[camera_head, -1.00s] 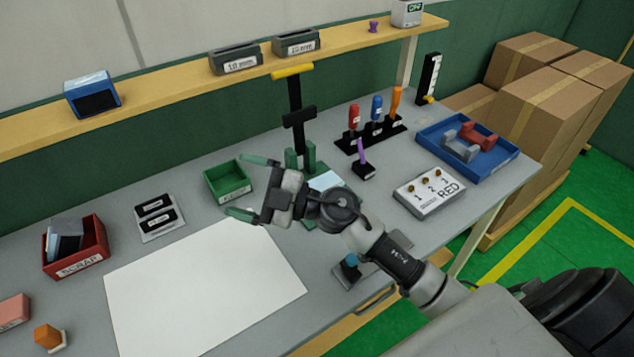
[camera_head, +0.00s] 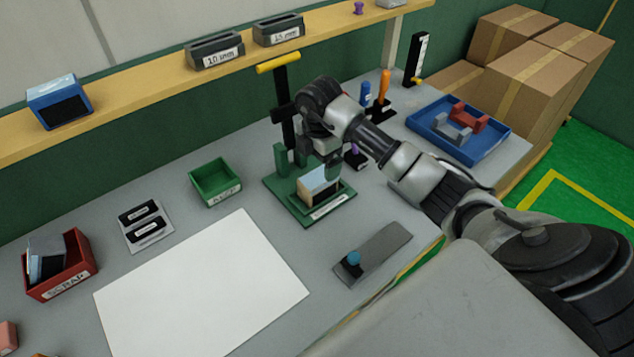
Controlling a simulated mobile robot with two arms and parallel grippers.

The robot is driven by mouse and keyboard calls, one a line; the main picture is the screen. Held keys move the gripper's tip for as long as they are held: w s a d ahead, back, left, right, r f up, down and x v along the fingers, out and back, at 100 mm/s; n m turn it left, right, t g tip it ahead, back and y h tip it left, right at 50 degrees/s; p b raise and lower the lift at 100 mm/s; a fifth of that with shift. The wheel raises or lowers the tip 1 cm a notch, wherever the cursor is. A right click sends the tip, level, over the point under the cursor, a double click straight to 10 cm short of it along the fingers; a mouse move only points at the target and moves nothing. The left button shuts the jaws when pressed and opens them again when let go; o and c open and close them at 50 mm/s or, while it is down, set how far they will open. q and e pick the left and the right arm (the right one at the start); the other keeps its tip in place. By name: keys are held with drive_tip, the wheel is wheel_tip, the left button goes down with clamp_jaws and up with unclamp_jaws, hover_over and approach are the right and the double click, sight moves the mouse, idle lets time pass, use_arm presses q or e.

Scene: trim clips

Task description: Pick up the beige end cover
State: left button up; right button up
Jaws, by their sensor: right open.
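A small block with a beige side face (camera_head: 311,190), a pale blue top and a dark right side sits in the green press fixture (camera_head: 285,197) on the bench. The beige face appears to be the beige end cover, but I cannot tell it apart clearly from the rest of the block. My right gripper (camera_head: 322,160) is open and points down just above and behind the block, at the fixture's posts. One green fingertip shows near the block's far edge; the other is hard to separate from the green posts. My left gripper is out of view.
A green bin (camera_head: 216,182), a white sheet (camera_head: 200,290) and a red scrap bin (camera_head: 62,280) lie to the left. A grey plate with a blue knob (camera_head: 372,255) is in front. A blue tray (camera_head: 470,140) is at the right. The press column (camera_head: 284,110) stands close to my gripper.

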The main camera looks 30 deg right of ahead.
sight(320, 175)
drive_tip(key=shift+f, duration=0.7)
drive_tip(key=shift+f+p, duration=0.4)
drive_tip(key=f, duration=0.1)
drive_tip(key=f+p, duration=0.1)
drive_tip(key=f, duration=0.1)
drive_tip(key=shift+d+f, duration=0.3)
drive_tip(key=shift+f, duration=0.4)
drive_tip(key=c, duration=1)
drive_tip(key=shift+c, duration=0.3)
drive_tip(key=shift+w+r, duration=0.1)
drive_tip(key=shift+r, duration=0.05)
